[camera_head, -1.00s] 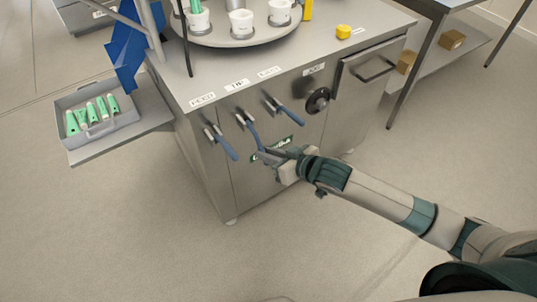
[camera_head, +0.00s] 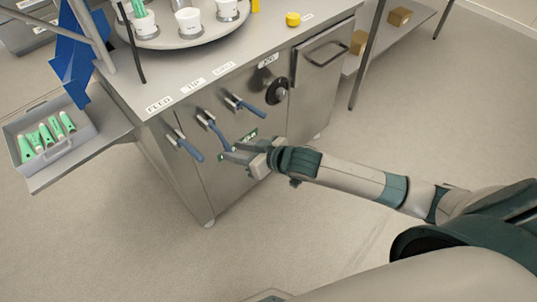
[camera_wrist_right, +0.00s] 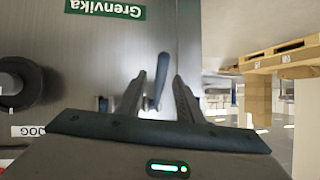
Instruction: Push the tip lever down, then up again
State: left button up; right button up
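The tip lever (camera_head: 217,134) is the middle of three blue-handled levers on the steel machine front, below the "TIP" label (camera_head: 193,84). Its handle slopes down and to the right. My right gripper (camera_head: 230,152) is at the handle's lower end. In the right wrist view a blue handle (camera_wrist_right: 161,72) stands between the two fingers of my right gripper (camera_wrist_right: 160,76), which are apart with gaps visible beside the handle. I cannot tell whether a finger touches it. My left gripper is not in view.
The feed lever (camera_head: 187,148) is close on the left, and another lever (camera_head: 247,107) is on the right. A black knob (camera_head: 277,92) is beyond it. A grey tray (camera_head: 22,152) of green tubes sits on a side shelf. Open floor lies in front of the machine.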

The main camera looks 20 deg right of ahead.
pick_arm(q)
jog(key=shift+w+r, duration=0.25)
pick_arm(e)
jog(key=v, duration=1.6)
jog(key=shift+s, duration=0.1)
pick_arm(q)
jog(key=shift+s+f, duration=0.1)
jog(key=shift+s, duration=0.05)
